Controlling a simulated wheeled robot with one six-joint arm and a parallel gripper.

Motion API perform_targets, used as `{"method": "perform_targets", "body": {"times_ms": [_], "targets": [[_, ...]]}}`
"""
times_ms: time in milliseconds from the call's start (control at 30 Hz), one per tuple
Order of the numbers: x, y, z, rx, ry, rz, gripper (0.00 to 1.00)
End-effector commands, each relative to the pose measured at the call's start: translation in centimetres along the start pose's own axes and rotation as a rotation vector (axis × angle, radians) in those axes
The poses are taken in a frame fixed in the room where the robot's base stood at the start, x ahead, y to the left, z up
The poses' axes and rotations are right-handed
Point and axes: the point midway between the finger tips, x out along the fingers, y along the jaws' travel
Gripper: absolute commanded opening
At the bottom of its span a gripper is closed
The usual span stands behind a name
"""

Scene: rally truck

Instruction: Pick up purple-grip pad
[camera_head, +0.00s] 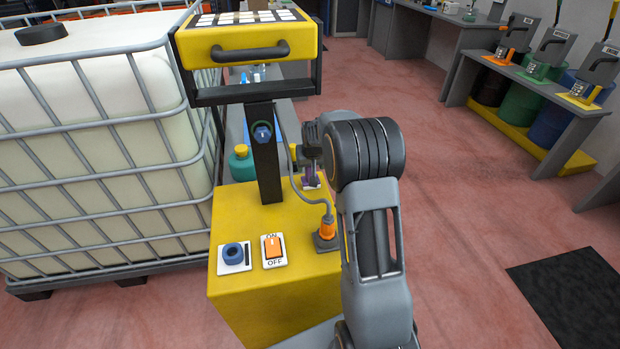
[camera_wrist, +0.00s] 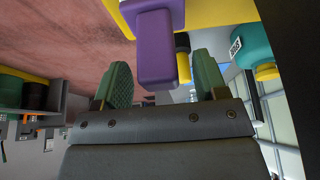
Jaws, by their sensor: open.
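The purple-grip pad (camera_wrist: 154,48) shows in the wrist view as a purple block with a wider purple part above it in the picture, beside a yellow surface. In the head view the purple-grip pad (camera_head: 310,178) is a small purple shape at the back right of the yellow cabinet (camera_head: 255,300), partly hidden by my arm. My gripper (camera_wrist: 160,78) is open, with one green finger on each side of the purple block's end. I cannot tell whether either finger touches it; gaps show on both sides. In the head view my wrist hides the fingertips.
A black post with a yellow-framed panel (camera_head: 240,45) rises from the cabinet left of my arm. A cable runs to an orange plug (camera_head: 327,228) close to my arm. A teal bottle (camera_head: 241,165) stands behind. A caged white tank (camera_head: 85,140) fills the left; open floor lies right.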

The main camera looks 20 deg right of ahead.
Motion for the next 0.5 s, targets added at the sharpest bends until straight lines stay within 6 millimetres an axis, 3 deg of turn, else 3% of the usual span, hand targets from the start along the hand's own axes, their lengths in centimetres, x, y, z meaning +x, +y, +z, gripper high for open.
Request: {"method": "perform_targets", "body": {"times_ms": [167, 433, 500], "targets": [[1.6, 0.0, 0.0, 0.0, 0.0, 0.0, 0.66], [1.8, 0.0, 0.0, 0.0, 0.001, 0.0, 0.66], [1.8, 0.0, 0.0, 0.0, 0.001, 0.0, 0.61]]}}
